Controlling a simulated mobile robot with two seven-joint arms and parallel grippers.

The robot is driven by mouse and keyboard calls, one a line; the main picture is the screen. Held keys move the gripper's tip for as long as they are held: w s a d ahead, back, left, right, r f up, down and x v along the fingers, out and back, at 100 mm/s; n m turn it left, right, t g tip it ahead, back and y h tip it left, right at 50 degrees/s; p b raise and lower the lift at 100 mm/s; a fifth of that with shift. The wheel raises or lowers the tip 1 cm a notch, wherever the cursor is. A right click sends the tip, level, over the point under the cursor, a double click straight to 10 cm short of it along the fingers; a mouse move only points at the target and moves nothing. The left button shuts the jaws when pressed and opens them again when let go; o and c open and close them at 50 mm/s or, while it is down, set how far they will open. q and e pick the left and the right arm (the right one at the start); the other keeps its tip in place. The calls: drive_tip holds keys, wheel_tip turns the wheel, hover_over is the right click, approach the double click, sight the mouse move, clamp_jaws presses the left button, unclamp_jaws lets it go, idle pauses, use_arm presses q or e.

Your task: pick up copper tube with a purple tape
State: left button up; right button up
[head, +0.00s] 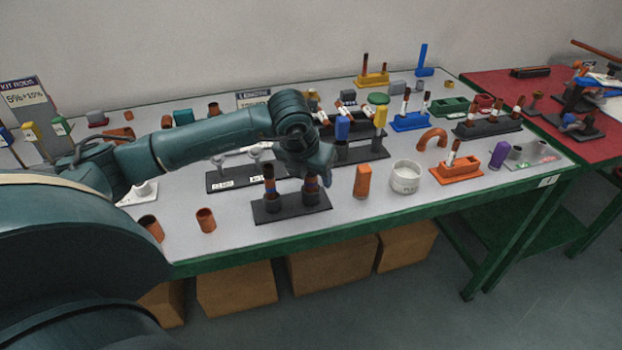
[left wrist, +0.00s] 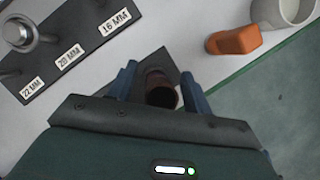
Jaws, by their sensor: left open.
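A black stand (head: 292,206) near the front edge of the table holds two upright copper tubes. The left tube (head: 268,183) has a dark band around its middle. The right tube (head: 311,192) shows a purplish band and is partly hidden by my left gripper (head: 318,178). In the left wrist view, my left gripper (left wrist: 158,74) is open, with one blue finger on each side of a copper tube (left wrist: 160,90). The tube is seen nearly end-on, so its tape does not show there. Contact with the fingers cannot be told. My right gripper is out of view.
An orange block (head: 362,182) and a white cup (head: 405,177) stand right of the stand. A size-marked black plate (head: 228,178) lies behind it to the left. Short copper pieces (head: 206,220) stand at the front left. The table's green edge (head: 330,237) is close in front.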

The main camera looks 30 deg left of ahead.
use_arm(q)
drive_tip(key=shift+w+f, duration=0.1)
drive_tip(key=shift+f, duration=0.15)
drive_tip(key=shift+c, duration=0.4)
drive_tip(key=c, duration=1)
